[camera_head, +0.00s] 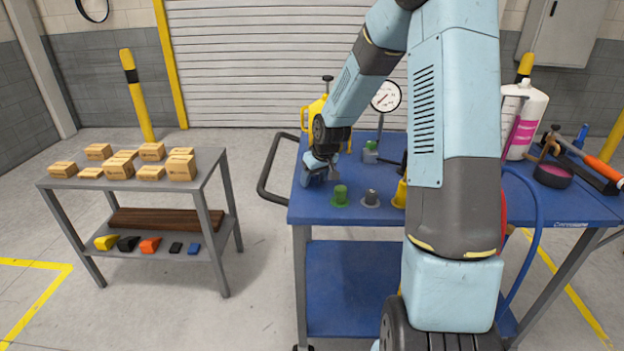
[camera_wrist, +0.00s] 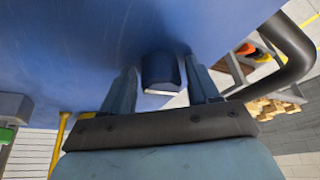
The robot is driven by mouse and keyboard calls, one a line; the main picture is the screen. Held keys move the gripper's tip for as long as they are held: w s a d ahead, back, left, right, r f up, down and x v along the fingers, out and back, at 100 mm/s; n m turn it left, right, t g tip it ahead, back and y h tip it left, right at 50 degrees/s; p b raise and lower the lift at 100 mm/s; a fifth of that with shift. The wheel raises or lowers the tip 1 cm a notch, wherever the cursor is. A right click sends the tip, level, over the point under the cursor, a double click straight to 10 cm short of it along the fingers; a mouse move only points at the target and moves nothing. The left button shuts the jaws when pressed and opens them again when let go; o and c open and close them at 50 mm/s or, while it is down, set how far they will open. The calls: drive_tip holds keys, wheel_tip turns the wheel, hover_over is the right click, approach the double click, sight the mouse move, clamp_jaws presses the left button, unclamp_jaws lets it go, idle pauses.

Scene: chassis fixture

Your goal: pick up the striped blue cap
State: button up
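The blue cap (camera_wrist: 161,70) shows in the wrist view between the two fingers of my gripper (camera_wrist: 163,78), with a pale band at its near edge. The fingers stand on either side of it with narrow gaps visible, so my gripper looks open around it. In the head view my gripper (camera_head: 319,172) points down at the left edge of the blue tabletop (camera_head: 325,212). The cap cannot be made out there, as the gripper and wrist cover that spot.
A green cap (camera_head: 340,196), a grey cap (camera_head: 371,198) and a yellow cap (camera_head: 400,193) stand right of my gripper. A dial gauge (camera_head: 386,97) stands behind. The cart's black handle (camera_head: 270,177) is left. A grey shelf table (camera_head: 206,170) with boxes stands further left.

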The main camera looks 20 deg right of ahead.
clamp_jaws()
idle(0.3)
drive_tip(key=shift+r, duration=0.25)
wheel_tip(320, 180, up, 2)
drive_tip(key=shift+r, duration=0.2)
drive_tip(key=s+d+r, duration=0.6)
drive_tip(key=s+r, duration=0.4)
drive_tip(key=s, duration=0.2)
drive_tip(key=shift+s+d, duration=0.2)
drive_tip(key=shift+d, duration=0.05)
